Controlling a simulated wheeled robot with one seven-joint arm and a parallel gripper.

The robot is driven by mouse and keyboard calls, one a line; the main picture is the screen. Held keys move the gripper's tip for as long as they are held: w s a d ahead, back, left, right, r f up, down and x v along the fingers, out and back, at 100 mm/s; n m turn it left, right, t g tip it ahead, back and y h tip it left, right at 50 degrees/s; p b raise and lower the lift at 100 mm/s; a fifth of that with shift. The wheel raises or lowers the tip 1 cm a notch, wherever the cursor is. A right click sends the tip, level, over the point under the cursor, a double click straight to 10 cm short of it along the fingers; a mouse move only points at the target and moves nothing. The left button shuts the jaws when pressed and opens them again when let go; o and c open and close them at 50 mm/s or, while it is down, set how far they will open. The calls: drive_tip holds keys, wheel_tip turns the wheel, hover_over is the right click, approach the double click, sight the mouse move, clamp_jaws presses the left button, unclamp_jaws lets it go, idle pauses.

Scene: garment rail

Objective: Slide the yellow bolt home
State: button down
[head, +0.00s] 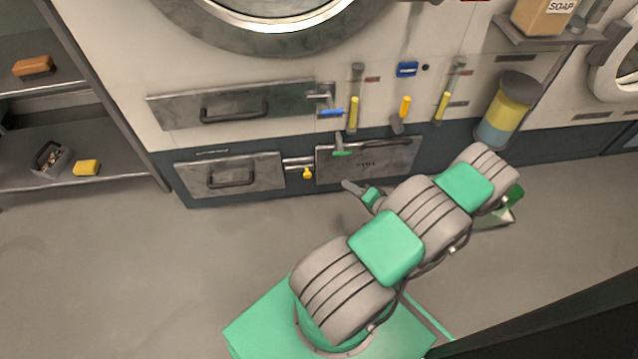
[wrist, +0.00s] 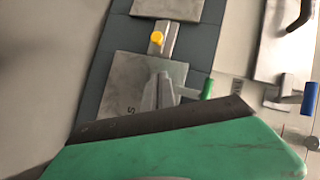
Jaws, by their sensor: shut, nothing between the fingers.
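The yellow bolt (head: 307,173) is a yellow knob on a grey metal bar, low on the machine front. Its bar spans the gap between the lower left drawer (head: 230,174) and the lower right metal panel (head: 367,158). In the wrist view the yellow knob (wrist: 157,38) stands on the bar, above my fingertips in the picture. My gripper (head: 348,186) is shut and empty, in front of the lower right panel. In the wrist view my gripper (wrist: 160,88) shows over the panel, apart from the knob. How far the bolt goes into its catch is too small to tell.
A green handle (head: 341,150) sits at the right panel's top, close to my gripper. A blue handle (head: 331,112) is by the upper drawer. Floor at left is clear.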

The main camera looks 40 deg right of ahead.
drive_tip(key=shift+r, duration=0.1)
drive_tip(key=a+b+x, duration=0.1)
drive_tip(key=b+x, duration=0.1)
drive_tip(key=x, duration=0.4)
drive_tip(key=a+f+b+x, duration=0.1)
drive_tip(key=b+x, duration=0.1)
drive_tip(key=x, duration=0.5)
drive_tip(key=shift+s+a+b, duration=0.2)
drive_tip(key=shift+a+b, duration=0.1)
drive_tip(key=shift+a, duration=0.1)
